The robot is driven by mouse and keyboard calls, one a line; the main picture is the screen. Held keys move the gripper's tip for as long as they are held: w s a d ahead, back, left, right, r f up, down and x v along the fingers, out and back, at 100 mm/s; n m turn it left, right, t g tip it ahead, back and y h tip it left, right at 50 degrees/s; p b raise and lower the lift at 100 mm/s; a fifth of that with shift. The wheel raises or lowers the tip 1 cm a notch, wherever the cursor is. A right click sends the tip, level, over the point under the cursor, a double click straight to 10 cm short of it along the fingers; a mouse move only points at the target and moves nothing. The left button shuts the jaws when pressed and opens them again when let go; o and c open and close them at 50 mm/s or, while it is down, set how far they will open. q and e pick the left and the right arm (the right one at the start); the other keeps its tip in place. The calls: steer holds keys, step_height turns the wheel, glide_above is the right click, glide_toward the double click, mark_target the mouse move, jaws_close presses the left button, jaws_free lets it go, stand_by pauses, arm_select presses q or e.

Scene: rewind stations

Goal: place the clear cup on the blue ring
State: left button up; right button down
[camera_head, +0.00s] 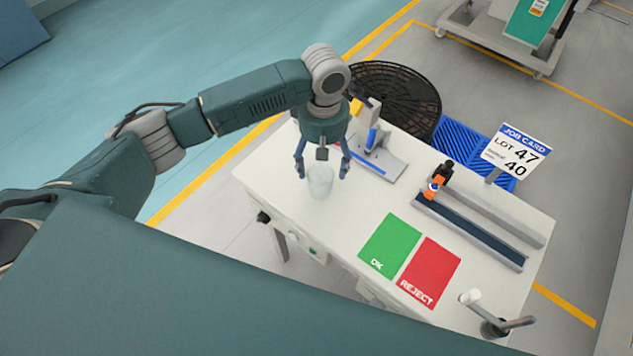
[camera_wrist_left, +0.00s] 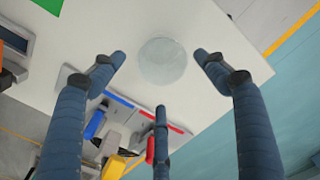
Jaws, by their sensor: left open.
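The clear cup (camera_head: 320,181) stands on the white table near its left corner. It also shows in the left wrist view (camera_wrist_left: 162,62) as a pale round shape between the fingertips. My left gripper (camera_head: 321,173) is open over the cup, with its fingers spread on either side. In the left wrist view my left gripper (camera_wrist_left: 160,57) shows gaps between the fingertips and the cup. I cannot make out a blue ring in either view. My right gripper is not in view.
A green OK mat (camera_head: 390,246) and a red REJECT mat (camera_head: 430,272) lie on the table (camera_head: 270,178). A grey fixture with a blue part (camera_head: 372,138) stands behind the gripper. A job card (camera_head: 517,150) is upright behind.

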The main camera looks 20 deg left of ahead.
mark_target(320, 178)
arm_select(q)
steer(key=shift+s+f, duration=0.2)
steer(key=shift+f, duration=0.4)
steer(key=f, duration=0.1)
steer(key=f+p, duration=0.1)
steer(key=f, duration=0.2)
steer(key=shift+s+a+f+p, duration=0.1)
steer(key=shift+s+f+p, duration=0.1)
steer(key=shift+s+p, duration=0.2)
steer(key=shift+w+f, duration=0.1)
steer(key=shift+f, duration=0.15)
steer(key=shift+c, duration=0.5)
steer(key=c, duration=1.1)
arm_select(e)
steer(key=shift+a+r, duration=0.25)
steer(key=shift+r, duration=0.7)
arm_select(q)
steer(key=shift+r, duration=0.1)
